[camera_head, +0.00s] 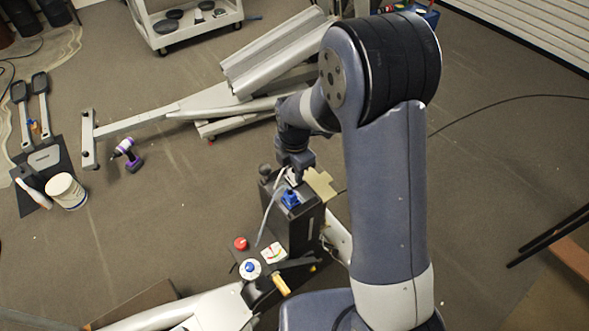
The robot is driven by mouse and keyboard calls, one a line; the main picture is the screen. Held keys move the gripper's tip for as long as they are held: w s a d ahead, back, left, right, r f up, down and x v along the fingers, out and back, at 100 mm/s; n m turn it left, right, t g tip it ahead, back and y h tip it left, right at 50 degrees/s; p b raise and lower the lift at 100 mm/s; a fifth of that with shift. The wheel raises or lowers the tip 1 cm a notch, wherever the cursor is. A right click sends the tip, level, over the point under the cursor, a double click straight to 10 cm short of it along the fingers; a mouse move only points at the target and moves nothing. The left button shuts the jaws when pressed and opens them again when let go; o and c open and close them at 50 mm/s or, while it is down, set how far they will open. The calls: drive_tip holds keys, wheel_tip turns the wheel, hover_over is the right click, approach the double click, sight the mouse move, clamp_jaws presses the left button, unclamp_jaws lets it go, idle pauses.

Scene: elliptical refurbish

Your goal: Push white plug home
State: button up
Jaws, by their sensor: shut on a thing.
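My gripper (297,166) points down over the black upright housing (305,228) near the middle of the view. It is shut on the white plug (291,178), which shows only as a small pale patch under the fingers. A white cable (268,216) runs from there down along the left side of the housing. A blue connector (291,198) sits on top of the housing, just below the plug in the picture. My arm and fingers hide much of the plug, and I cannot tell how deep it sits.
A red knob (240,243), a white dial with a blue centre (249,268) and a yellow handle (281,285) are below left. The grey machine frame (215,100) lies behind. A purple drill (128,155) and white tub (67,191) are on the floor at left.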

drive_tip(key=o, duration=1.1)
drive_tip(key=shift+c, duration=0.2)
wheel_tip(320, 180, up, 11)
drive_tip(key=shift+f+b, duration=0.1)
drive_tip(key=shift+b, duration=0.7)
wheel_tip(320, 180, down, 11)
drive_tip(key=shift+r+p, duration=0.2)
drive_tip(key=shift+p, duration=0.65)
drive_tip(key=shift+r, duration=0.1)
